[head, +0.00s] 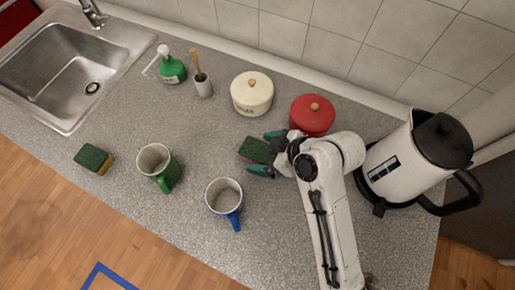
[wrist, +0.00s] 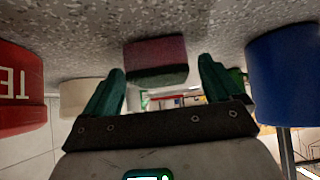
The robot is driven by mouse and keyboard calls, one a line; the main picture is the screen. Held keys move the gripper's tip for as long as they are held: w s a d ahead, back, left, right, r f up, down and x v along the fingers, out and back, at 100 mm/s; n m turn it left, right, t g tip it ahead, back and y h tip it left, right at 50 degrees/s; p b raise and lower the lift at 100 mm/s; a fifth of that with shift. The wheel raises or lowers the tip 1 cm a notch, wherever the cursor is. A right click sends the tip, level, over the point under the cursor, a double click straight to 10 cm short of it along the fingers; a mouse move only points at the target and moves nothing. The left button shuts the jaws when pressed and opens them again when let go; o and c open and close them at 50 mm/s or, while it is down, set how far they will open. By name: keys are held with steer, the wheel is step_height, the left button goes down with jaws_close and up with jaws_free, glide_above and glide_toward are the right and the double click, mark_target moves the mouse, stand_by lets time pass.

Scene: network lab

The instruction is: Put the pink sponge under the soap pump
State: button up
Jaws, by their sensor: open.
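The pink sponge (head: 254,151) lies flat on the grey counter, dark green scouring side up in the head view. Its pink side shows in the wrist view (wrist: 156,51). My gripper (head: 267,153) is open, its teal fingers pointing at the sponge. In the wrist view the sponge sits in line with the gap between the fingertips (wrist: 161,66); I cannot tell whether they touch it. The soap pump (head: 172,69) is a green bottle with a white nozzle, standing upright near the back, left of the sponge.
A red canister (head: 312,114) and cream canister (head: 252,92) stand behind the sponge. A blue mug (head: 224,196), green mug (head: 157,165) and yellow-green sponge (head: 94,158) lie leftward. A brush holder (head: 203,86) stands beside the pump. Sink (head: 70,65) far left; kettle (head: 400,160) right.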

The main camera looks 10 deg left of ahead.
steer(key=shift+a+f, duration=0.2)
steer(key=shift+f, duration=0.05)
steer(key=shift+c, duration=0.3)
steer(key=c, duration=1.1)
steer(key=shift+r, duration=0.1)
